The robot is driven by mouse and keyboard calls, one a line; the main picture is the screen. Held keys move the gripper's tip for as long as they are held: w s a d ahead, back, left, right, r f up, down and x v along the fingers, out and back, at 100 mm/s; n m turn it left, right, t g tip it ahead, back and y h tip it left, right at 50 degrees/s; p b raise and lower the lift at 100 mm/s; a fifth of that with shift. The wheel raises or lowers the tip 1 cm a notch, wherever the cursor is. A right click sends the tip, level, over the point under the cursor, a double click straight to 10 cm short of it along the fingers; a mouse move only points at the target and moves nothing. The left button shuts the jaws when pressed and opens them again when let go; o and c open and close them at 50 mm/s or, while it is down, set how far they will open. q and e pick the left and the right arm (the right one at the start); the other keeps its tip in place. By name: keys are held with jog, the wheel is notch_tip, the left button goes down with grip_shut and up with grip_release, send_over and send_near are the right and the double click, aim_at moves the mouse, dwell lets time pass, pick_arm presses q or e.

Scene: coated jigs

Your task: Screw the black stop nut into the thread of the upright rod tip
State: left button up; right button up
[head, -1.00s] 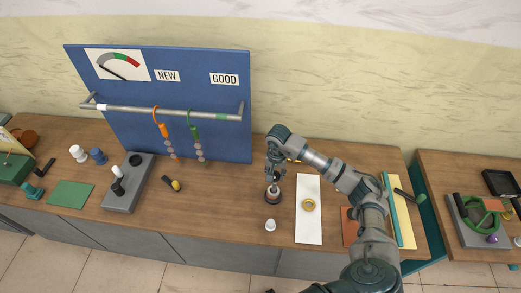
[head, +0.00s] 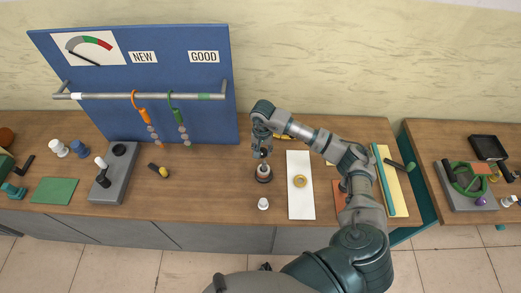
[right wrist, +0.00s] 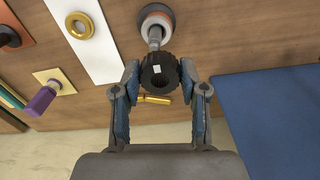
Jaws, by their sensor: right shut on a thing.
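My right gripper (head: 262,152) points down over the upright rod on its round dark base (head: 263,176), near the middle of the bench. In the right wrist view the fingers (right wrist: 160,76) are shut on the black stop nut (right wrist: 158,78), a knurled ring with a small white mark. The grey rod (right wrist: 154,38) rises from its orange, white and dark base (right wrist: 157,17) toward the nut. The nut hides the rod tip, so I cannot tell whether the threads are engaged. My left gripper is not in view.
A white strip (head: 300,205) with a yellow ring (head: 300,181) lies right of the rod. A small white cap (head: 263,203) stands in front. The blue board (head: 205,120) is behind to the left.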

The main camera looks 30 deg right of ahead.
aim_at(266, 155)
jog(key=f, duration=0.1)
jog(key=d+f+b, duration=0.2)
jog(key=shift+f, duration=0.35)
jog(key=shift+a+f+b, duration=0.2)
jog(key=shift+a+b, duration=0.15)
jog(key=shift+a, duration=0.45)
jog(key=shift+d+f, duration=0.15)
jog(key=shift+d, duration=0.65)
jog(key=shift+b, duration=0.3)
jog(key=shift+a, duration=0.2)
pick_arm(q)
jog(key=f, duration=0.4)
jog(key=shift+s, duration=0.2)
pick_arm(e)
jog(key=shift+d, duration=0.1)
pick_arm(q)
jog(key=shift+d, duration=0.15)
pick_arm(e)
jog(key=shift+d, duration=0.1)
